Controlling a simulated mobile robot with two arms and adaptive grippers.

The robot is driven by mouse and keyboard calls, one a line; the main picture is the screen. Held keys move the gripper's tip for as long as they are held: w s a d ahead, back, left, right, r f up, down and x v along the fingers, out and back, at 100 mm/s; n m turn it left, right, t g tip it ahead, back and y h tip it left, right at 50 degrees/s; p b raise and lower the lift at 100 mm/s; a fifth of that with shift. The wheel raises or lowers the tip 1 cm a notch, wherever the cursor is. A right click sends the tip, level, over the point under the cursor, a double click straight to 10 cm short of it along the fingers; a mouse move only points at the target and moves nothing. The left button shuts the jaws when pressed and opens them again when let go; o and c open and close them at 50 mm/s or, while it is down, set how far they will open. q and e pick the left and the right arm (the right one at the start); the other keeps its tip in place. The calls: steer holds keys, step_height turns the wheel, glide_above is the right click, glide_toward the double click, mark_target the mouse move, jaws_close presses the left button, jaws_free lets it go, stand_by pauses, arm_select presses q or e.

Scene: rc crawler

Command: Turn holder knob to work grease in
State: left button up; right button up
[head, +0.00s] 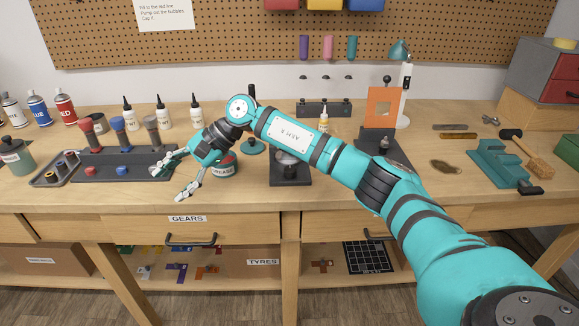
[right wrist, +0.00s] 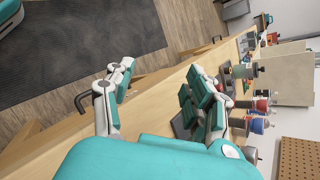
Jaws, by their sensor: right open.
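My right gripper (head: 167,185) is open and empty over the front edge of the bench, near the dark rack (head: 130,172). Its spread fingers also show in the right wrist view (right wrist: 158,80). A grease tin (head: 223,168) stands just behind and right of the gripper, partly covered by my wrist. A dark holder stand (head: 290,180) stands under my right forearm, which hides much of it. A black knob-like top (head: 252,91) rises behind my wrist. I cannot tell whether it belongs to that stand. My left gripper is not in view.
A teal lid (head: 253,147) lies behind the grease tin. An orange plate stand (head: 383,106) with a black knob on top is right of centre. Dropper bottles (head: 162,115) stand at the back left. A teal vise-like tool (head: 496,165) sits at the right.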

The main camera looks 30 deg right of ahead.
steer(key=d+r+n+h, duration=0.2)
steer(key=d+r+h, duration=0.1)
steer(key=d, duration=0.6)
steer(key=d+r+n+h, duration=0.1)
steer(key=d+r+h, duration=0.25)
steer(key=d, duration=0.45)
steer(key=g+h, duration=0.2)
steer(key=h, duration=0.2)
glide_toward(291, 169)
steer(key=shift+n+y, duration=0.25)
steer(key=shift+n, duration=0.05)
steer(key=f, duration=0.9)
steer(key=shift+w+f, duration=0.15)
steer(key=shift+w, duration=0.1)
steer(key=shift+c, duration=0.3)
jaws_close()
